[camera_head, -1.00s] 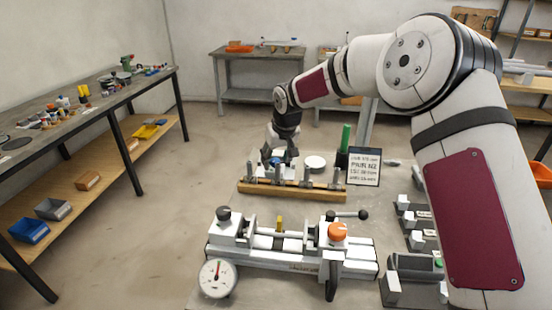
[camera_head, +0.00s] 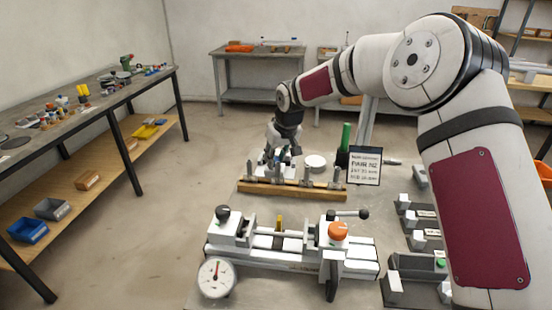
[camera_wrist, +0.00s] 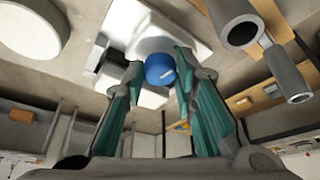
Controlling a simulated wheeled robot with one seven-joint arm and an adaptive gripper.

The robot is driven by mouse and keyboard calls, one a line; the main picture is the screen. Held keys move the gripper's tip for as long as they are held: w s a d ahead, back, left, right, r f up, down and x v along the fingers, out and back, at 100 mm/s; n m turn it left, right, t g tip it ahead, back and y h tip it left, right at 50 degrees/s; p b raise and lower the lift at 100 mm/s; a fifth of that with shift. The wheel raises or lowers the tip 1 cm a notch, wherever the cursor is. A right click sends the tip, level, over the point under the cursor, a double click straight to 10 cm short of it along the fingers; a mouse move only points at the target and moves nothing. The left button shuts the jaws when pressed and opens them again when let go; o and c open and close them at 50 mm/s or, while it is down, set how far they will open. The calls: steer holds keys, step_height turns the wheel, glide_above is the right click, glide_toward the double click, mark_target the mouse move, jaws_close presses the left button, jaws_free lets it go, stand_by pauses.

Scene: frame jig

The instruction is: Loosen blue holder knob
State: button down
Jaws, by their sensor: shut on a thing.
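The blue holder knob (camera_wrist: 160,70) shows in the middle of the wrist view, in front of a white holder (camera_wrist: 158,28). My gripper (camera_wrist: 160,64) has its two teal fingers on either side of the knob, shut on it. A small light mark shows on the knob's face. In the head view my gripper (camera_head: 279,157) points down at the white holder (camera_head: 261,166), behind the wooden rack. The knob itself is mostly hidden there by the fingers.
The wooden rack (camera_head: 290,190) with several upright grey pins stands just in front of my gripper. A sign (camera_head: 365,166) and a green rod (camera_head: 346,136) stand to the right. The white jig with an orange knob (camera_head: 338,231) and a dial (camera_head: 216,277) is nearer.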

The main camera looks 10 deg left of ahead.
steer(key=n+b, duration=0.1)
steer(key=n+y+b, duration=0.1)
steer(key=n, duration=0.2)
steer(key=shift+w+d+f+g+b, duration=0.15)
steer(key=shift+w+g+b, duration=0.1)
steer(key=shift+g+b, duration=0.15)
steer(key=n+g+b, duration=0.1)
steer(key=n, duration=0.1)
steer(key=n+g+y+b, duration=0.1)
steer(key=n+b, duration=0.1)
steer(key=n, duration=0.1)
steer(key=shift+w, duration=0.15)
steer(key=n+g+b, duration=0.2)
steer(key=n, duration=0.3)
steer(key=shift+w+b, duration=0.15)
steer(key=shift+b, duration=0.2)
steer(key=n+g+b, duration=0.1)
steer(key=n, duration=0.3)
steer(key=shift+w+h, duration=0.1)
steer(key=shift+h, duration=0.3)
steer(key=shift+n+g, duration=0.3)
steer(key=shift+n, duration=0.1)
steer(key=c, duration=1.3)
jaws_free()
